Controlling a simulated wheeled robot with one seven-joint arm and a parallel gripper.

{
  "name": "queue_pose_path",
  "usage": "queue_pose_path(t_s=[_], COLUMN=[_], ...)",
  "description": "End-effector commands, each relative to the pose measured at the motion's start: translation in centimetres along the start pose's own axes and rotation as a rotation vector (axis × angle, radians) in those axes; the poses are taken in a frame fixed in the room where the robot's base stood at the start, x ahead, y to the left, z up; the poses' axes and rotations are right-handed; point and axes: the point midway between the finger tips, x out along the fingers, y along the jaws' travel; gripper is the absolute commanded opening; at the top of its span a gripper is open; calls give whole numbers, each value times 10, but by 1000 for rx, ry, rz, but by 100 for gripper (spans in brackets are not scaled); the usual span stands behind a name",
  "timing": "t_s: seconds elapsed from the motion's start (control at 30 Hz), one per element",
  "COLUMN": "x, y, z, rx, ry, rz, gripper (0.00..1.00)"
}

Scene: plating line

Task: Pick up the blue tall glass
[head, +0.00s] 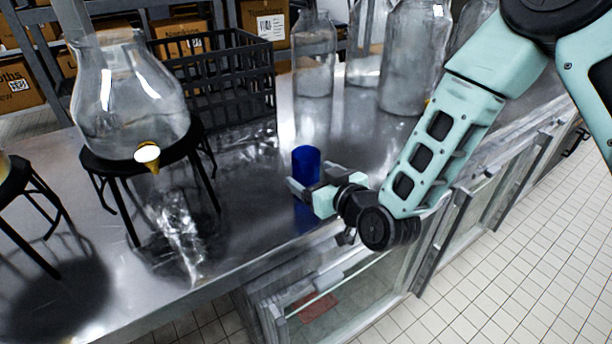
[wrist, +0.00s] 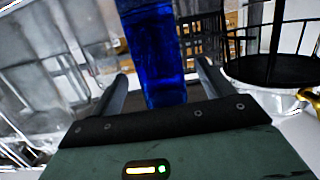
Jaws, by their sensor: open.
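The blue tall glass (head: 306,163) stands upright on the steel counter near its front edge. My gripper (head: 304,188) is at the glass, and its jaws are open. In the wrist view the glass (wrist: 155,55) rises between the two fingers (wrist: 160,88), with a gap visible on each side. The gripper hides part of the glass in the head view. I cannot tell how far the glass reaches into the jaws.
A glass dispenser (head: 128,100) with a tap stands on a black stand (head: 125,165) to the left. A black crate (head: 215,75) is behind it. Large clear jars (head: 415,60) stand at the back. The counter (head: 250,215) left of the blue glass is clear.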

Motion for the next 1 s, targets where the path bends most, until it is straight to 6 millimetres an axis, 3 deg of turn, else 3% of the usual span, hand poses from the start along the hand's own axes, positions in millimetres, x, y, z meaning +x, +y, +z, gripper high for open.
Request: queue_pose_path(t_s=[0.2, 0.5, 0.7, 0.77, 1.0], x=[29, 34, 34, 34, 34], y=[1, 1, 1, 1, 1], z=[-3, -1, -1, -2, -3], rx=[1, 0, 0, 0, -1], ry=[0, 0, 0, 2, 2], rz=[-1, -1, -1, -1, -1], gripper=[79, 79, 25, 21, 21])
